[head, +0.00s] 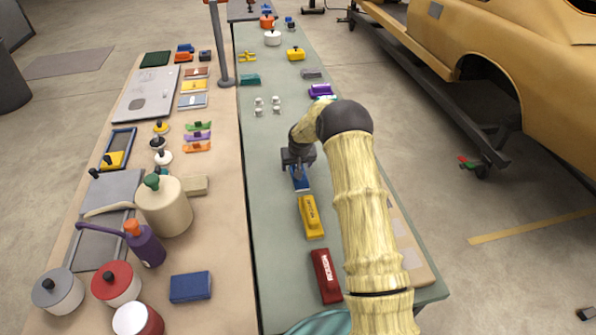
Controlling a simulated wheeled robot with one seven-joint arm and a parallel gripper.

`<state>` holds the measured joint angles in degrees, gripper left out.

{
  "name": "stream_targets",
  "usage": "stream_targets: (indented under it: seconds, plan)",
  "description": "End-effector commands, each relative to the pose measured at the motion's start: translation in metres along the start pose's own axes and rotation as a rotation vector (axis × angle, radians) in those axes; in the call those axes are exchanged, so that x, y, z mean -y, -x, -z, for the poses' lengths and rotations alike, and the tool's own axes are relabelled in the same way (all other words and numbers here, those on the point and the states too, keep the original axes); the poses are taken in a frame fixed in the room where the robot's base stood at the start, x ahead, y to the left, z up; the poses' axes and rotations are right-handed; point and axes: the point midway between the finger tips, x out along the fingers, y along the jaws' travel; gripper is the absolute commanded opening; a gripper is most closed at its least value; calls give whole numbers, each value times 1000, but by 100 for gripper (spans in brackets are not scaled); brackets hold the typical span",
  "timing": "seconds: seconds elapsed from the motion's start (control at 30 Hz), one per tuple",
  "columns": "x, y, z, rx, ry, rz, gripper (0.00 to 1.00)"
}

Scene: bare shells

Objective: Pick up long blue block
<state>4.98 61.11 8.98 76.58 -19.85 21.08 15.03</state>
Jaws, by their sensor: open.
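A long blue block (300,178) lies on the grey-green table top, in line with a yellow block and a red block. My gripper (296,164) is at the far end of the blue block, and its dark body hides that end. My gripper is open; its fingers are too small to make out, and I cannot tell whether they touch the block. A second, shorter blue block (190,286) lies on the wooden table at the lower left.
The yellow block (311,217) and red block (326,276) lie nearer to me on the green table (275,240). A purple item (321,91) and several small white pieces (267,105) are farther back. Pots and a purple bottle (146,246) crowd the left table.

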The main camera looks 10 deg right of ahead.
Motion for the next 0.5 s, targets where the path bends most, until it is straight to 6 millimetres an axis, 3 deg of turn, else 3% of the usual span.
stream_targets:
  seconds: [0.4, 0.5]
  plan:
    - [0, -4, -2, 0, 0, 0, 71]
    - [0, -3, -1, 0, 0, 0, 53]
